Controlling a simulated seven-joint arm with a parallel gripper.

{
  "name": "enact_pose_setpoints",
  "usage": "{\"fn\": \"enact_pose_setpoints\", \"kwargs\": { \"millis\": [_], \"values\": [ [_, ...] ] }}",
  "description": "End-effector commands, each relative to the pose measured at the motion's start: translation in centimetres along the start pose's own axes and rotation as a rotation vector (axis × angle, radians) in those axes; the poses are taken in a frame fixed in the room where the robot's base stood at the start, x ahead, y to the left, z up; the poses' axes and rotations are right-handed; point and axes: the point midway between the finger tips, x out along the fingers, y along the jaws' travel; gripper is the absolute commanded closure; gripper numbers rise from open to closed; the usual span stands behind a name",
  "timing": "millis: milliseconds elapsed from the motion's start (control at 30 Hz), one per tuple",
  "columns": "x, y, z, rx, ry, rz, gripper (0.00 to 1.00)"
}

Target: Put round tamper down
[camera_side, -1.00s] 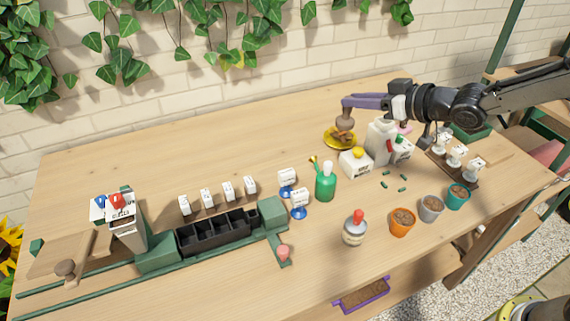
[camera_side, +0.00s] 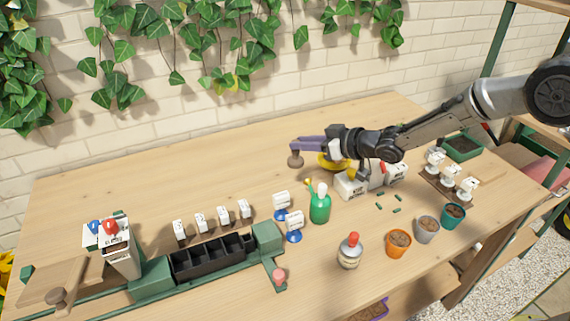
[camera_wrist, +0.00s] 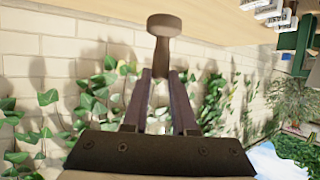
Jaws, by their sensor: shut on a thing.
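The round tamper (camera_side: 296,161) is brown, with a round head. My gripper (camera_side: 297,146) has purple fingers and is shut on the tamper, in the air above the back middle of the table. In the wrist view the tamper (camera_wrist: 164,26) sticks out past the tips of my gripper (camera_wrist: 160,78), its round end facing away from me. A yellow dish (camera_side: 330,166) lies on the table to the right of the tamper, partly hidden by my arm.
White containers (camera_side: 350,185) stand under my arm. Pots of soil (camera_side: 398,244) are at the front right. The back left of the table (camera_side: 150,185) is clear.

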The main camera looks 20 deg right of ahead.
Motion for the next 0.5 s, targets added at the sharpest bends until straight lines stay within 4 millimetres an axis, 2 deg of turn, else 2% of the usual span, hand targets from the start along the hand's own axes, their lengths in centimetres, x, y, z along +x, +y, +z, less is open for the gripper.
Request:
{"fn": "enact_pose_setpoints", "kwargs": {
  "millis": [100,233,400,500],
  "values": [
    [2.8,0.4,0.7,0.0,-0.002,-0.002,1.0],
    [5.3,0.7,2.0,0.002,-0.002,-0.001,1.0],
    [7.3,1.0,3.0,0.0,0.002,-0.001,1.0],
    [7.7,1.1,3.2,0.0,0.001,-0.001,1.0]
  ]
}}
